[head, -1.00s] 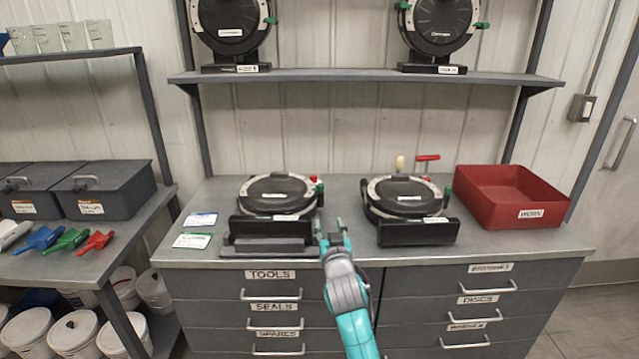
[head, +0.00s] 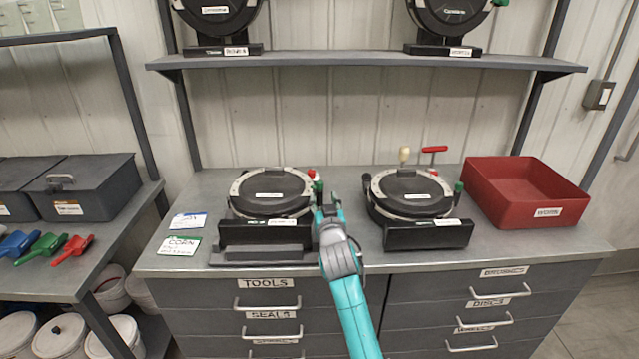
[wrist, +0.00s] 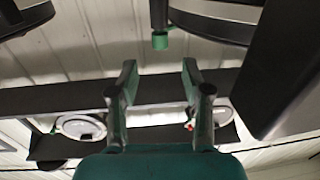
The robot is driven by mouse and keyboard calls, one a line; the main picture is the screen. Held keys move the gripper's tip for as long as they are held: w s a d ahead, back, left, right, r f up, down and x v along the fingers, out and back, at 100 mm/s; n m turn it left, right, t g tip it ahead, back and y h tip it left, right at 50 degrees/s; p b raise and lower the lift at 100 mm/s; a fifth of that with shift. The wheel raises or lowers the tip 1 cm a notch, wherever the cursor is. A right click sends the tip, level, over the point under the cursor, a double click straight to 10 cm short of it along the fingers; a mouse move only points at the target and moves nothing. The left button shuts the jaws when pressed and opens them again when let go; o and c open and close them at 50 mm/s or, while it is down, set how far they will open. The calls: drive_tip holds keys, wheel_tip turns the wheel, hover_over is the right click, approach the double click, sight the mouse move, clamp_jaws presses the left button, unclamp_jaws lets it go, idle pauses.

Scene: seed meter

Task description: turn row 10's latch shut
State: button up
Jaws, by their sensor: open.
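Two round black seed meters stand on the counter, a left one (head: 271,190) and a right one (head: 411,192). Two more are on the shelf, an upper left one (head: 216,15) and an upper right one (head: 449,15). Their labels are too small to read, so I cannot tell which is row 10. The left counter meter has a green-tipped latch (head: 319,186) on its right side. My gripper (head: 329,212) is beside that latch, apart or touching I cannot tell. In the wrist view my gripper (wrist: 160,72) is open and empty, with a green tip (wrist: 160,41) beyond the fingers.
A red bin (head: 525,205) stands at the counter's right end. Labelled cards (head: 180,245) lie at its left end. A red-handled tool (head: 433,151) and a pale knob (head: 404,156) stand behind the right counter meter. The shelf (head: 370,66) overhangs the back.

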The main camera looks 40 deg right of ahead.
sight(320, 186)
drive_tip(key=x, duration=0.8)
drive_tip(key=shift+w+d, duration=0.2)
drive_tip(key=shift+w, duration=0.15)
clamp_jaws()
